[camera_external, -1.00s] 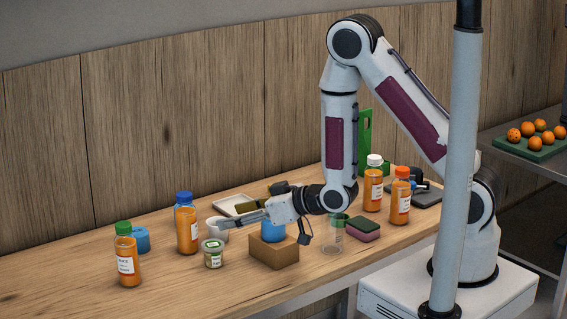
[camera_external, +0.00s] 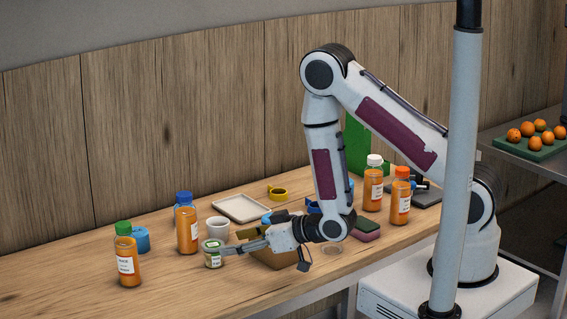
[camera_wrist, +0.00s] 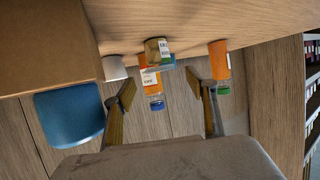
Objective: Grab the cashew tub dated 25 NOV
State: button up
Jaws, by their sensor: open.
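A small tub (camera_external: 212,254) with a pale green lid and a white label stands upright near the table's front, left of my gripper (camera_external: 238,247). The date on its label is too small to read. My gripper is low over the table, its fingers pointing at the tub. In the wrist view the table is at the top, and the tub (camera_wrist: 156,48) shows ahead, between the lines of the two spread fingers of my gripper (camera_wrist: 160,88). The fingers are open and empty. Contact with the tub does not show.
A brown box (camera_external: 275,260) lies behind my fingers, partly hidden by my wrist. A white cup (camera_external: 218,229) stands just beyond the tub. Orange bottles with blue (camera_external: 187,233) and green (camera_external: 127,262) caps stand to the left, beside a blue cylinder (camera_external: 141,239).

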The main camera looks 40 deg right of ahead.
aim_at(220, 245)
jog(key=shift+x, duration=0.9)
jog(key=shift+x, duration=2.9)
jog(key=shift+c, duration=0.4)
jog(key=c, duration=1)
